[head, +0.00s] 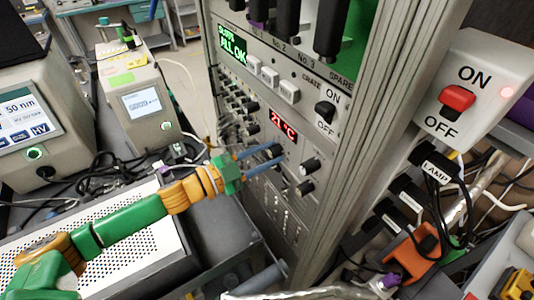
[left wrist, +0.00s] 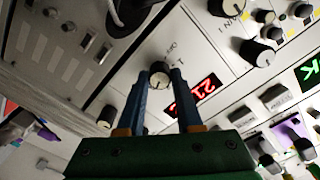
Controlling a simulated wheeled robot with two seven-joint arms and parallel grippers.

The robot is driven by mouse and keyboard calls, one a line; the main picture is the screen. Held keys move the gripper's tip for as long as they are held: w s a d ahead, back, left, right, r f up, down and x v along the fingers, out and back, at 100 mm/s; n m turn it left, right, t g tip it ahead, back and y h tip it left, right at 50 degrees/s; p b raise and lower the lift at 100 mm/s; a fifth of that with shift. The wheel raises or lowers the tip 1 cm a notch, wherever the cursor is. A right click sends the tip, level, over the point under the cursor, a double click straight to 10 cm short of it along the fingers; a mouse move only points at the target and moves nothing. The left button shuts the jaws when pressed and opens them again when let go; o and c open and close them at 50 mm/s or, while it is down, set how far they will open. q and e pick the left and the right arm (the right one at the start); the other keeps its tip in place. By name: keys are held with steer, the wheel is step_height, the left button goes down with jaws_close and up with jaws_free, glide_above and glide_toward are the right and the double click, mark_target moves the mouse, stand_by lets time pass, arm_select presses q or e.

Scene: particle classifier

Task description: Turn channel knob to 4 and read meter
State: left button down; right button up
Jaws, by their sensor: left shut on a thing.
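My left gripper (head: 279,156) reaches in from the left to the grey rack panel (head: 253,112), with its blue fingers at the panel face.
A green display (head: 232,43) reads ALL OK. A black ON/OFF switch (head: 325,112) is on the panel; a red lamp switch (head: 457,99) is at the right. A perforated grey box (head: 125,237) lies under my left arm.

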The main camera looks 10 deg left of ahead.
arm_select(q)
steer(key=c, duration=0.6)
jaws_free()
steer(key=shift+w, duration=0.1)
steer(key=shift+s+a+f, duration=0.15)
steer(key=shift+s+a, duration=0.05)
steer(key=b+v, duration=0.2)
steer(key=v, duration=0.4)
steer(key=shift+s+a+b, duration=0.15)
steer(key=shift+s+b, duration=0.05)
steer(key=shift+b, duration=0.2)
